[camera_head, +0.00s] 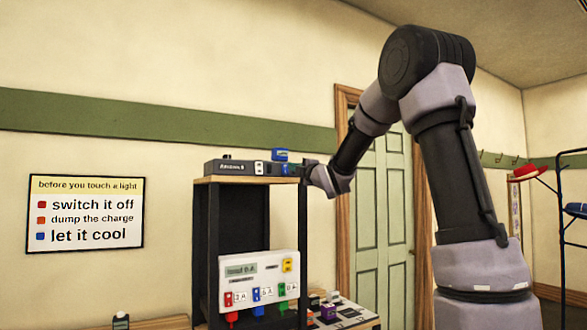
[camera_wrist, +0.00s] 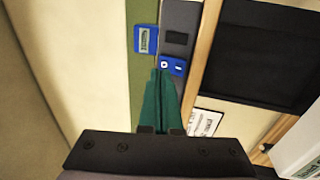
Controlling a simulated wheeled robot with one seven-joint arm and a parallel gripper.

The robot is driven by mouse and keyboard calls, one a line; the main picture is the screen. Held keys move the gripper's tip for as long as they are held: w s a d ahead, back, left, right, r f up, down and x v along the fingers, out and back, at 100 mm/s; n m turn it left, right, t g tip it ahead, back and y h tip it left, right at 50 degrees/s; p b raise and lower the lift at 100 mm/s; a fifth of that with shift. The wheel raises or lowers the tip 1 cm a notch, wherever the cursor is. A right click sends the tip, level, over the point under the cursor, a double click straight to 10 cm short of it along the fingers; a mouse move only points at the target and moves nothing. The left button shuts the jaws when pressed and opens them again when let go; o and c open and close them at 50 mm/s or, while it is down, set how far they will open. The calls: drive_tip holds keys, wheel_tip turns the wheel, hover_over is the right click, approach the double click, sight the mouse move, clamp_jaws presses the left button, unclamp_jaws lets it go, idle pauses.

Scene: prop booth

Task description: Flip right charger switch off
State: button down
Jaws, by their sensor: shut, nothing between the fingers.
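A long grey charger unit (camera_head: 232,167) lies on top of the shelf stand. In the wrist view, its near end (camera_wrist: 181,16) has a small dark display and a blue rocker switch (camera_wrist: 172,65) marked O and I. I cannot tell which side of the rocker is pressed. My gripper (camera_wrist: 163,72) has its green fingers shut together, with nothing between them. The tips overlap the lower edge of the blue switch in the picture; I cannot tell whether they touch it. In the head view my gripper (camera_head: 293,171) is at the unit's right end and hides part of it.
A blue block (camera_head: 280,155) shows at the unit's back edge. The shelf stand (camera_head: 214,250) holds a white panel (camera_head: 236,270) with coloured switches lower down. A low table with small boxes stands to its right. A green door (camera_head: 385,215) is behind my arm.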

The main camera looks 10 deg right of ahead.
drive_tip(key=r+v, duration=0.2)
drive_tip(key=v, duration=0.8)
drive_tip(key=shift+s+d, duration=0.2)
drive_tip(key=shift+s, duration=0.3)
drive_tip(key=shift+f, duration=0.1)
